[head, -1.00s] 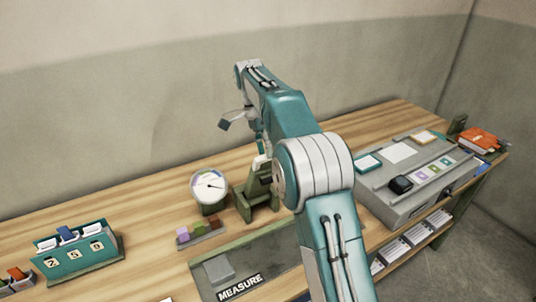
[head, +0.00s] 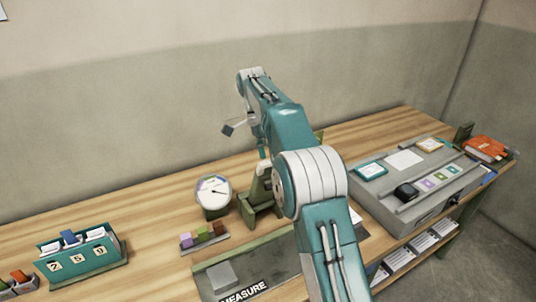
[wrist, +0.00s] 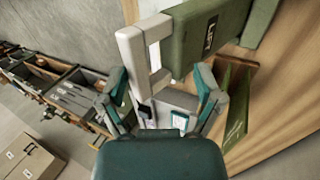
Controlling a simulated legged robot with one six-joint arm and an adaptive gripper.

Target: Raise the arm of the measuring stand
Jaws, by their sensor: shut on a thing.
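The green measuring stand (head: 256,211) stands on the wooden bench, partly hidden behind my arm in the head view. In the wrist view its green body (wrist: 207,38) carries a dark label, and a pale grey bar frame (wrist: 133,55) projects from it. My gripper (wrist: 162,92) has its two teal fingers on either side of the grey bar and is shut on it. The exact finger contact is partly hidden by the gripper's own body. A round white dial (head: 213,192) stands just left of the stand.
A small rack of coloured blocks (head: 204,238) and the MEASURE board (head: 272,269) lie in front of the stand. A grey console (head: 409,211) fills the right. The back wall is behind the bench.

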